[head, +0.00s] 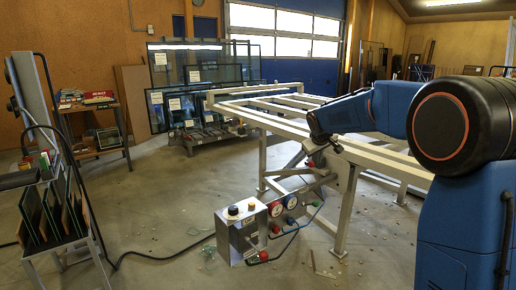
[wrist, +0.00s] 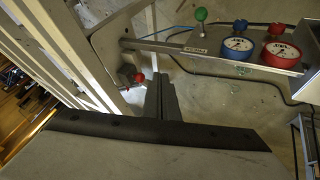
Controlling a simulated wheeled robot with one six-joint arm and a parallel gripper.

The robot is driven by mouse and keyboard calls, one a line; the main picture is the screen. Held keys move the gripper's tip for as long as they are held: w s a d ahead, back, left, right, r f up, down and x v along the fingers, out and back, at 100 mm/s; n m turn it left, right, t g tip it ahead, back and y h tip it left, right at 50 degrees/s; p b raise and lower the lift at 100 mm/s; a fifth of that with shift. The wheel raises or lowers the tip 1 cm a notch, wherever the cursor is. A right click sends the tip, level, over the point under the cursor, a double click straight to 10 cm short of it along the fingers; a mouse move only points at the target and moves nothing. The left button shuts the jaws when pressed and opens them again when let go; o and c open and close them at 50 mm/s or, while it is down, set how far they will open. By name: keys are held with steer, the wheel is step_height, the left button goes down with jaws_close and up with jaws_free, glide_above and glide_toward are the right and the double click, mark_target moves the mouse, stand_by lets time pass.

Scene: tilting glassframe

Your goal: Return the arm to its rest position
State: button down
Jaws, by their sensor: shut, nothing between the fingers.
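My blue arm reaches in from the right in the head view, bent over the near corner of the pale tilting frame (head: 290,125). Its dark end is small there and partly merges with the frame behind it. In the wrist view my gripper (wrist: 162,98) shows as two dark fingers pressed together, with nothing between them. A red knob (wrist: 135,78) on the frame's side appears just left of the fingertips. I cannot tell the exact gap between them.
A control box (head: 240,232) stands below the frame's corner. A blue gauge (wrist: 238,42) and red gauge (wrist: 282,48) sit beside the lever. Glass panes stand on a rack (head: 190,138) at the back. A cart with panes (head: 50,205) stands left. The middle floor is mostly open.

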steer(key=s+d+r+m+g, duration=0.1)
steer(key=s+d, duration=0.1)
steer(key=s, duration=1.3)
steer(key=s+d+r+m, duration=0.2)
steer(key=s, duration=1.2)
steer(key=s+f, duration=0.3)
steer(key=s, duration=0.6)
steer(key=s+f+m+g+y, duration=0.1)
steer(key=s+f, duration=0.3)
steer(key=s, duration=0.5)
steer(key=s+f, duration=0.3)
steer(key=s, duration=0.6)
steer(key=shift+a+f+m+y, duration=0.3)
steer(key=shift+a+f+m, duration=0.05)
steer(key=shift+a+m, duration=0.05)
steer(key=shift+a, duration=0.1)
